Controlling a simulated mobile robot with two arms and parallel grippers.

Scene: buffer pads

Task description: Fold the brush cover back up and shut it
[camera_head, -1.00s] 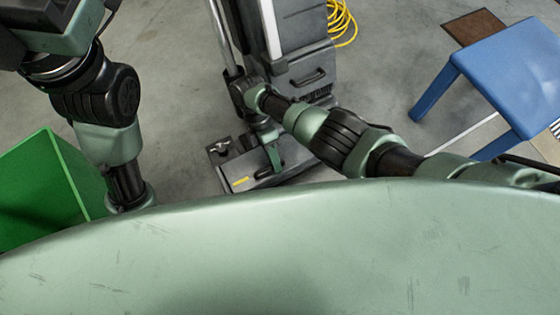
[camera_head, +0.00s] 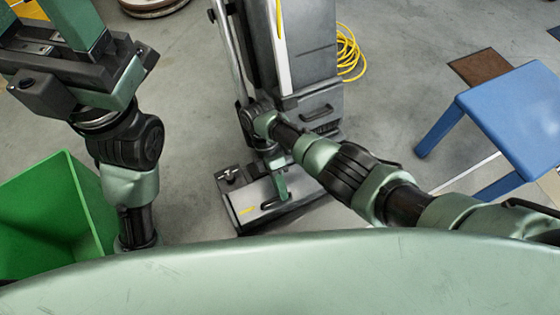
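A grey upright floor machine (camera_head: 293,50) stands at the top centre. Its low brush head, with the brush cover (camera_head: 303,187) on top, lies on the floor in front of it. My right gripper (camera_head: 279,190) points down at the top of the cover, close to a dark slot there. Its fingers overlap in this view, so I cannot tell whether they grip anything. My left gripper (camera_head: 42,18) is at the top left, far from the brush head. Its two green fingers stand apart, with their tips cut off by the frame edge.
A green bin (camera_head: 62,205) stands at the left. A blue stool (camera_head: 515,110) and a brown mat (camera_head: 480,68) are at the right. A yellow coiled cable (camera_head: 349,52) lies behind the machine. The floor between bin and brush head is clear.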

